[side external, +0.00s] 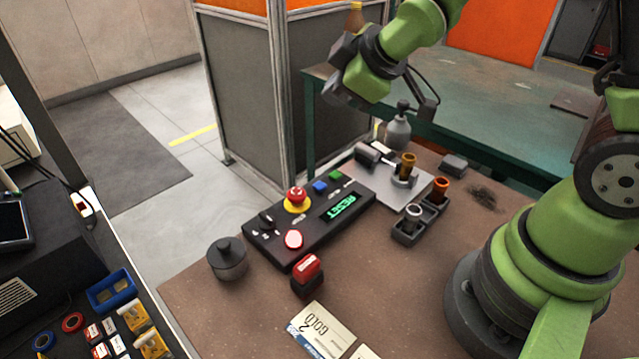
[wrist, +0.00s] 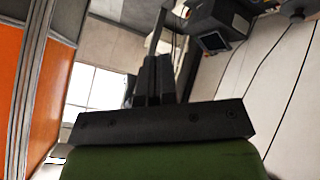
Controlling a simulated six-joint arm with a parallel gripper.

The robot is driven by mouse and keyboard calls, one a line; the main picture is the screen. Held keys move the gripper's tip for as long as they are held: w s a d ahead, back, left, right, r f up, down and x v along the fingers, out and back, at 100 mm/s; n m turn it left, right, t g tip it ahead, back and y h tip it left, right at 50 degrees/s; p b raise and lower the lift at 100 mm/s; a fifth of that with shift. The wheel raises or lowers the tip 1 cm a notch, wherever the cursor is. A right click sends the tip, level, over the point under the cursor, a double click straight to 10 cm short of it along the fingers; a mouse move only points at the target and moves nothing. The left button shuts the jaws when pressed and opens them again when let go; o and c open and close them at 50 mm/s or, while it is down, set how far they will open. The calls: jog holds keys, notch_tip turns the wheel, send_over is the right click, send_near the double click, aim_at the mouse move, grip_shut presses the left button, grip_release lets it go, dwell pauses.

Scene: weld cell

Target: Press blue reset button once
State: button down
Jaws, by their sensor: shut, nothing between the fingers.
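The blue button (side external: 320,187) is on the far side of a black control box (side external: 318,238) on the brown bench, in the side view. It sits between a red emergency mushroom button on a yellow ring (side external: 297,196) and a green button (side external: 335,174). A green-lit display (side external: 341,206) on the box reads RESET. My gripper (side external: 337,86) is well above and beyond the box, touching nothing there. In the wrist view its dark fingers (wrist: 154,80) are shut and empty, pointed at the room. The blue button is not visible in the wrist view.
A lidded dark pot (side external: 227,259) and a red-topped block (side external: 307,272) stand nearby. A grey plate with a fixture (side external: 405,180) and a small cup tray (side external: 407,231) lie right of the box.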

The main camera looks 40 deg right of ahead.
aim_at(319, 187)
notch_tip(319, 187, down, 6)
jog(key=w+a+n+y, duration=0.1)
jog(key=w+n, duration=0.1)
jog(key=n, duration=0.1)
jog(key=shift+w+a+n+y, duration=0.2)
jog(key=shift+a+n+y, duration=0.1)
jog(key=shift+a+n, duration=0.1)
jog(key=shift+f, duration=0.2)
jog(key=shift+f, duration=4.3)
jog(key=shift+f, duration=0.4)
jog(key=shift+f, duration=0.45)
jog(key=shift+r, duration=0.9)
